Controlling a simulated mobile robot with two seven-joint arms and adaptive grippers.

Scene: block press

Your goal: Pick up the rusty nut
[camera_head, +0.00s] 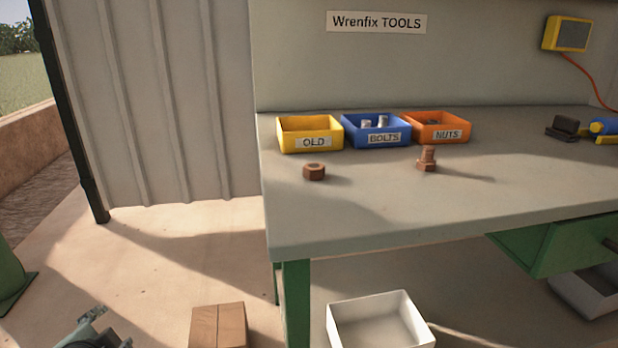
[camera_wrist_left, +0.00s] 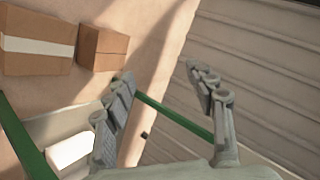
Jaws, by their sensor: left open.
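The rusty nut (camera_head: 314,172) lies flat on the grey workbench (camera_head: 400,215), near its left end and in front of the yellow bin. A rusty bolt (camera_head: 427,159) stands upright on its head to the right of the nut. My left gripper (camera_head: 95,335) shows only in part at the bottom left of the head view, low and well away from the nut. In the left wrist view the left gripper (camera_wrist_left: 165,90) is open, with nothing between its fingers. The nut does not show in the wrist view. My right gripper is not in view.
Yellow OLD (camera_head: 313,142), blue BOLTS (camera_head: 384,137) and orange NUTS (camera_head: 446,134) bins stand in a row behind the nut. A cardboard box (camera_head: 218,328) and a white crate (camera_head: 385,308) sit on the floor. The bench top in front of the nut is clear.

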